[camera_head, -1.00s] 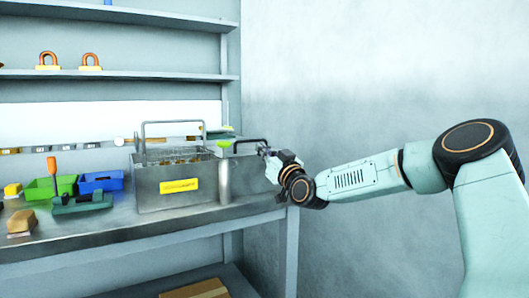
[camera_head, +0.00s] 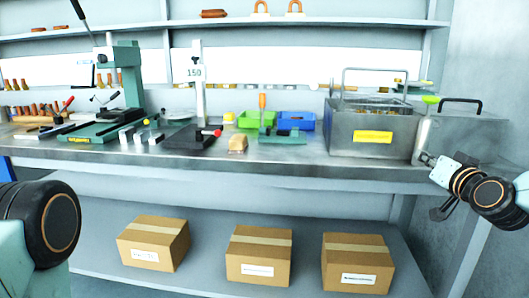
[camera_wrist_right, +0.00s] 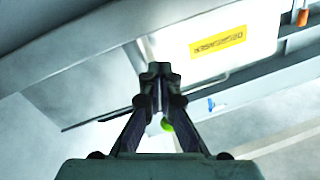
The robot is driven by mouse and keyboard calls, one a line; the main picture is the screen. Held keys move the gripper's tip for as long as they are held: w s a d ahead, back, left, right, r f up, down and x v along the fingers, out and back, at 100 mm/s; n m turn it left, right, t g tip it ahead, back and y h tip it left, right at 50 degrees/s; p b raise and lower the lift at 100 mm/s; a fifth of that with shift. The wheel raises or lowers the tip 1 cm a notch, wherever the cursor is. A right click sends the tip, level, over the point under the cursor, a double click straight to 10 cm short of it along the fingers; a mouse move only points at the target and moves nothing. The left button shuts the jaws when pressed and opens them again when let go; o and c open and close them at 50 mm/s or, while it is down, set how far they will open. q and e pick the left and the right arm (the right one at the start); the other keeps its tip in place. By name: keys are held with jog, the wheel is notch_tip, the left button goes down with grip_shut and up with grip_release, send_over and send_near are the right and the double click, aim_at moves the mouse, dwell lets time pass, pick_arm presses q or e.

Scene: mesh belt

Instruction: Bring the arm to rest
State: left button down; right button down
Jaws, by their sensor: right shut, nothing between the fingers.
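My right gripper (camera_head: 428,160) is at the right of the head view, in front of the bench's right end and beside the metal tank with the yellow label (camera_head: 372,128). It is shut and empty. In the right wrist view its fingers (camera_wrist_right: 158,72) are together with nothing between them, and the yellow label shows beyond them. Of my left arm only a rounded joint (camera_head: 50,222) shows at the lower left of the head view; its gripper is out of frame.
The steel bench (camera_head: 290,158) holds a green press (camera_head: 128,80), a height gauge (camera_head: 198,85), a green bin (camera_head: 255,119) and a blue bin (camera_head: 297,120). Several cardboard boxes (camera_head: 258,258) stand on the low shelf. Space before the bench looks clear.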

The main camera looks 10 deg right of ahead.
jog(key=s+a+f+g+y+p, duration=0.1)
jog(key=s+a+f+g, duration=0.3)
jog(key=f, duration=0.5)
jog(key=s+a+f+n+g+y+p, duration=0.1)
jog(key=s+a+f+g, duration=0.1)
jog(key=s+a+f, duration=0.5)
jog(key=s+a+f+g+y+p, duration=0.1)
jog(key=s+a+f+g, duration=0.3)
jog(key=f, duration=0.6)
jog(key=s+a+f+n+g, duration=0.1)
jog(key=s+a+f+g, duration=0.1)
jog(key=s, duration=0.7)
jog(key=s+a+f+n+g+p, duration=0.1)
jog(key=s+f, duration=0.4)
jog(key=s, duration=0.5)
jog(key=s+a+f+n+g+h+p, duration=0.1)
jog(key=s+f+g, duration=0.3)
jog(key=s, duration=0.5)
jog(key=shift+s+a+n+g, duration=0.3)
jog(key=shift+s+a+n, duration=0.1)
jog(key=shift+a, duration=0.5)
